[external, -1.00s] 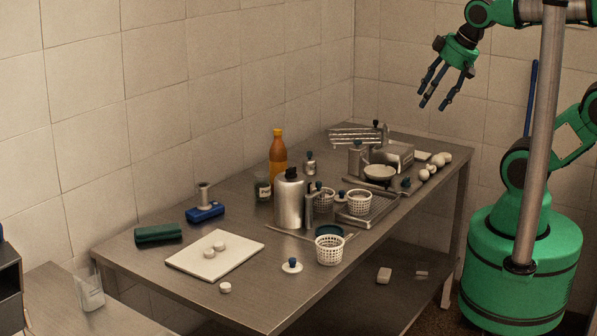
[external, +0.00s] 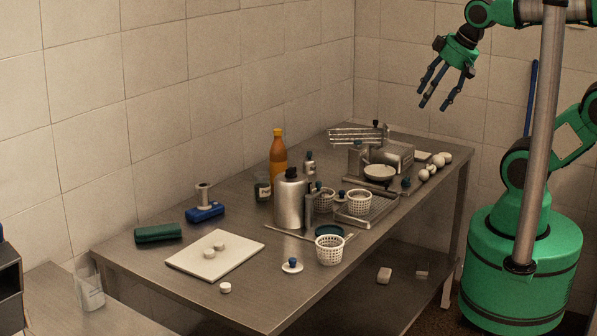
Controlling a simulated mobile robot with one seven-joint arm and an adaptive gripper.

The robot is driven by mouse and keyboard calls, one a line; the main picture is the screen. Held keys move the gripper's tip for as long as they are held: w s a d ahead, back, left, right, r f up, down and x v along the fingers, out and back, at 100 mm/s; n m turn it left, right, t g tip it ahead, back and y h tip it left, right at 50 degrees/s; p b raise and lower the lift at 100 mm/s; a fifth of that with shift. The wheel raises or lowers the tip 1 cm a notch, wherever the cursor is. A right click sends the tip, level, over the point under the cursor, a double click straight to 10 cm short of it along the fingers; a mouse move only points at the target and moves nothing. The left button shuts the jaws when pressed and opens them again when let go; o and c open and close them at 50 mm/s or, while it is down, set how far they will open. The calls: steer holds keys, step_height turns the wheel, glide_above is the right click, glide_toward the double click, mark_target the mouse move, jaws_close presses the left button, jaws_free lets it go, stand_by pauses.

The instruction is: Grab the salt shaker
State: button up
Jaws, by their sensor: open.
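My gripper (external: 437,98) hangs open and empty in the air at the upper right, fingers pointing down and apart. It is well above the far right end of the metal table (external: 140,272) and touches nothing. I cannot tell for sure which thing is the salt shaker. A small clear or metallic shaker-like bottle with a dark cap (external: 310,165) stands upright right of the orange bottle (external: 278,158). A small dark jar with a pale label (external: 262,191) stands left of the large metal bottle (external: 290,204).
White perforated baskets (external: 330,252) stand mid-table by a metal tray (external: 383,211). A scale-like device with a pan (external: 380,171) and several white round items (external: 432,168) are at the far right end. A white board (external: 196,264) lies at the front left.

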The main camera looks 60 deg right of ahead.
steer(key=shift+w+r, duration=0.1)
steer(key=w+d+r+m+g+p, duration=0.1)
steer(key=w+d+r, duration=0.1)
steer(key=w, duration=0.7)
steer(key=w+d+r+g+p, duration=0.1)
steer(key=w+d, duration=0.2)
steer(key=w, duration=0.6)
steer(key=w+d+r+m+p, duration=0.1)
steer(key=w+d+r, duration=0.1)
steer(key=w, duration=0.7)
steer(key=w+d+f+g+p, duration=0.1)
steer(key=w+d+f, duration=0.2)
steer(key=w, duration=0.4)
steer(key=w+d+f+g+p, duration=0.1)
steer(key=w+d+f, duration=0.3)
steer(key=w, duration=0.3)
steer(key=shift+m+g, duration=0.8)
steer(key=shift+m, duration=0.1)
steer(key=w+d+f+p, duration=0.1)
steer(key=w+d+f, duration=0.3)
steer(key=f, duration=0.4)
steer(key=w+d+f, duration=0.5)
steer(key=w+f, duration=0.1)
steer(key=f, duration=0.2)
steer(key=w+d+f+p, duration=0.1)
steer(key=w+d+f, duration=0.3)
steer(key=f, duration=0.5)
steer(key=shift+w+d+p, duration=0.2)
steer(key=shift+w+p, duration=0.15)
steer(key=shift+w, duration=0.45)
